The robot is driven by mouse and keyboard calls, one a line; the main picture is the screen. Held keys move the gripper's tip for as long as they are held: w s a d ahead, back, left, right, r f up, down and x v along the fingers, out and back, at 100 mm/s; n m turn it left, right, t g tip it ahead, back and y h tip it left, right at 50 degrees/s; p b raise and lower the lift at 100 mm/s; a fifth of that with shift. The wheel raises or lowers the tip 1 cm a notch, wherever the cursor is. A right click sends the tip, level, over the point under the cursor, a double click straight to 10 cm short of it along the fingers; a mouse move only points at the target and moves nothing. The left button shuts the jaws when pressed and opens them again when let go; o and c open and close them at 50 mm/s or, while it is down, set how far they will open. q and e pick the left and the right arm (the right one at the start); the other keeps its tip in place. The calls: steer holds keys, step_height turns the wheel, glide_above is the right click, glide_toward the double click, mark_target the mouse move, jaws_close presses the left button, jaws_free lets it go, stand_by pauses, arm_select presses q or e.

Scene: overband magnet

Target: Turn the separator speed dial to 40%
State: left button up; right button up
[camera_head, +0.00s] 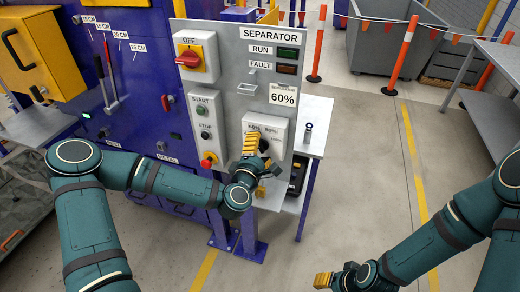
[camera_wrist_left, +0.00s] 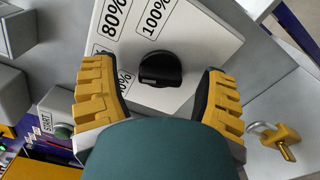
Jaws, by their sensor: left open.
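The separator speed dial (camera_wrist_left: 160,68) is a black knob on a white plate (camera_wrist_left: 190,32) in the left wrist view. Labels 80% and 100% show beside it; another label is partly hidden by a finger. My left gripper (camera_wrist_left: 158,72) is open, one yellow finger on each side of the knob, with gaps to it. In the head view the left gripper (camera_head: 256,150) is in front of the white dial box (camera_head: 265,123) and hides most of the dial, so its setting is unclear there. My right gripper (camera_head: 335,279) is low at the bottom edge, away from the panel.
A separator card (camera_head: 283,95) reads 60% above the dial box. The START/STOP box (camera_head: 205,115) and red OFF switch (camera_head: 190,58) are left of it.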

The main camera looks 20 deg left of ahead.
arm_select(q)
steer(key=c, duration=1.2)
steer(key=shift+n, duration=0.3)
steer(key=n, duration=0.3)
steer(key=shift+n, duration=2.1)
